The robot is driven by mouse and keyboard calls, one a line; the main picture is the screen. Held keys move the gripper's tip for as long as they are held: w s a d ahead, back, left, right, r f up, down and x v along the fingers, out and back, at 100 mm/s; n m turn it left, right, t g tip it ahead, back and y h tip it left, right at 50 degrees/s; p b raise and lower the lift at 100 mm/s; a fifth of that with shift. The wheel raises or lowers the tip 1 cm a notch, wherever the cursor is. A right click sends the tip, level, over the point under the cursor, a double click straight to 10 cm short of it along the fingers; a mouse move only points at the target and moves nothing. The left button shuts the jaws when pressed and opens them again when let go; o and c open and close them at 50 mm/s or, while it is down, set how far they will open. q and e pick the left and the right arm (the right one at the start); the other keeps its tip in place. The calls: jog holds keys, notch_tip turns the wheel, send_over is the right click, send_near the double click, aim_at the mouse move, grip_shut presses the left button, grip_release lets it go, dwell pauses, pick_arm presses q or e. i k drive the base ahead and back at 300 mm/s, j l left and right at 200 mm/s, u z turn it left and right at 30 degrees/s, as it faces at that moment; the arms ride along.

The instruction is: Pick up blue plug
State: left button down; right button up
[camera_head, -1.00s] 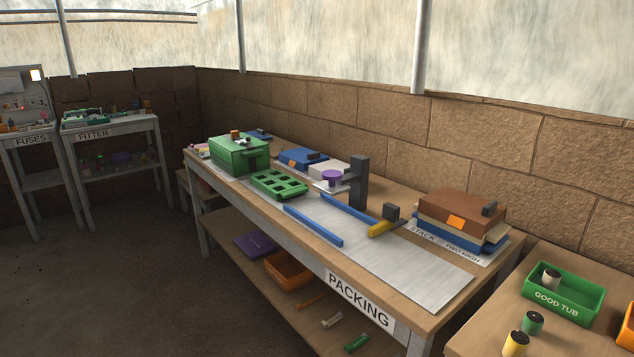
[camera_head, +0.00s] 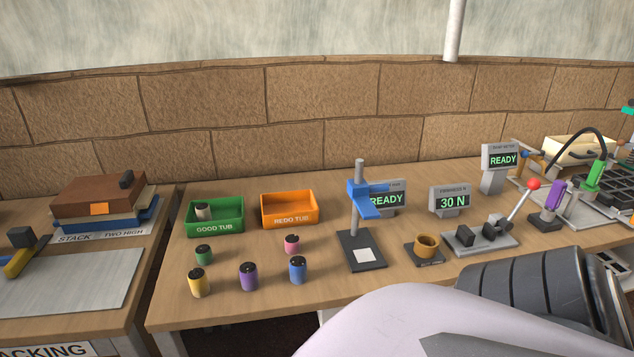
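The blue plug (camera_head: 297,270) stands upright on the wooden table near its front edge. It is a small blue cylinder with a dark top. A purple plug (camera_head: 249,276) stands to its left, and a pink plug (camera_head: 292,244) stands just behind it. A part of my own arm covers the lower right of the view. Neither of my grippers is in view.
A yellow plug (camera_head: 198,283) and a green plug (camera_head: 204,254) stand further left. The green good tub (camera_head: 216,229) holds a pale plug, and the orange redo tub (camera_head: 289,221) looks empty. A stand with a blue arm (camera_head: 371,200) is to the right.

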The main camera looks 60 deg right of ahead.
aim_at(299, 264)
jog(key=z, duration=0.4)
jog(key=l+z, duration=0.1)
jog(key=z, duration=0.65)
jog(key=l+z, duration=0.1)
jog(key=z, duration=0.3)
